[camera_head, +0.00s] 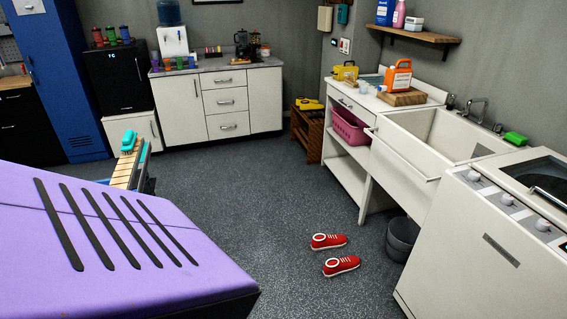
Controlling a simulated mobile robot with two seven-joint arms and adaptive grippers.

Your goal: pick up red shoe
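Two red shoes with white soles and white trim lie side by side on the dark speckled floor, right of the picture's middle. The farther red shoe (328,241) and the nearer red shoe (341,266) both have their toes toward the right. A small strip of floor shows between them. Neither of my grippers is in the head view, so whether they are open or shut is hidden.
A dark bin (402,239) stands right of the shoes, by a white washer (487,245) and sink (428,143). A purple padded surface (110,240) fills the lower left. Open floor (262,190) lies between it and the white shelf unit (345,170).

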